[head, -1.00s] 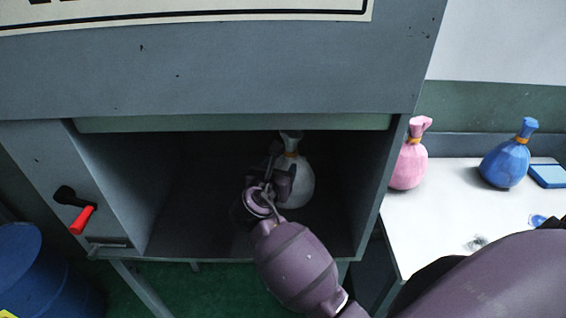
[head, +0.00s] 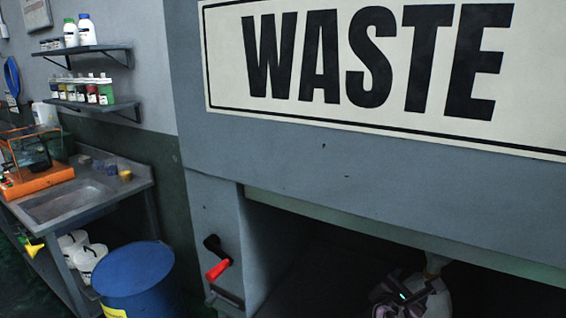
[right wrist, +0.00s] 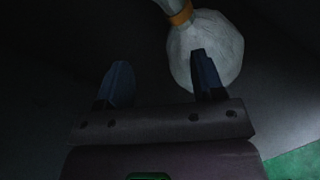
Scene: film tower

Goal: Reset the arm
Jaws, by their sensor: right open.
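My right gripper (head: 405,297) is inside the dark opening of the waste cabinet (head: 290,165), at the bottom edge of the head view. In the right wrist view its two fingers (right wrist: 155,82) are spread apart with nothing between them. A white tied bag (right wrist: 205,48) with an orange band sits on the cabinet floor just beyond the right-hand finger, which overlaps it in the picture. I cannot tell whether they touch. In the head view the bag (head: 437,290) shows only partly behind the gripper. My left gripper is not in view.
A red-handled lever (head: 217,268) is on the cabinet's left side. A blue barrel (head: 135,275) stands left of it. Farther left are a sink bench (head: 75,195) and shelves (head: 90,50) with bottles. Green floor (right wrist: 295,162) shows at the wrist view's corner.

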